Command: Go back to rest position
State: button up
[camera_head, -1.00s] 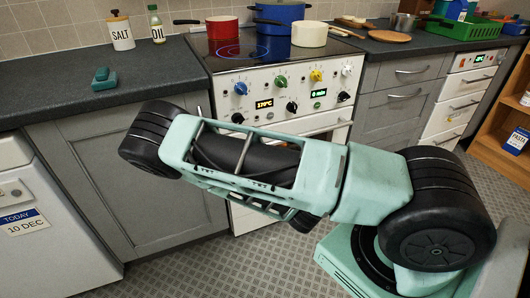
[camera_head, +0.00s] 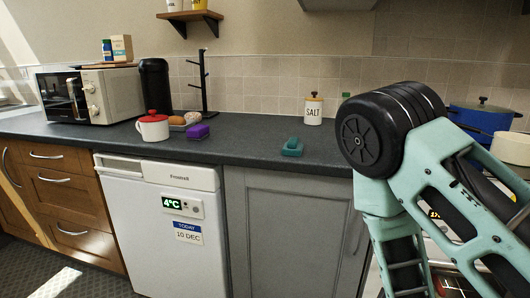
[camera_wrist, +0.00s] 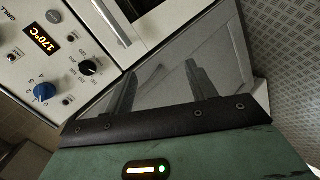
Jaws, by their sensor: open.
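My gripper (camera_wrist: 160,84) shows in the wrist view, with its two dark fingers apart and nothing between them. It is in front of the cooker and a grey cabinet front. In the head view my pale green arm is folded on the right, its black joint high in front of the counter. The gripper itself does not show in the head view.
The dark counter (camera_head: 255,152) holds a microwave (camera_head: 110,95), a red-lidded white pot (camera_head: 152,127), a purple sponge (camera_head: 197,132), a teal block (camera_head: 292,147) and a salt jar (camera_head: 313,109). A white fridge (camera_head: 160,235) stands below. A blue pot (camera_head: 482,119) sits behind my arm.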

jog(key=s+a+r+m+g+y, duration=0.25)
jog(key=s+a+r+g, duration=0.2)
jog(key=a, duration=0.45)
jog(key=s+a+r+m+g+y, duration=0.1)
jog(key=s+a+r+g+y, duration=0.25)
jog(key=s+a+r, duration=0.45)
jog(key=s+r+g+h, duration=0.1)
jog(key=s+r+g, duration=0.1)
jog(key=s+r, duration=0.7)
notch_tip(320, 180, up, 13)
jog(key=p, duration=1.5)
jog(key=shift+s+a+n, duration=0.25)
jog(key=shift+s+n, duration=0.1)
jog(key=shift+s, duration=0.05)
jog(key=shift+r, duration=0.1)
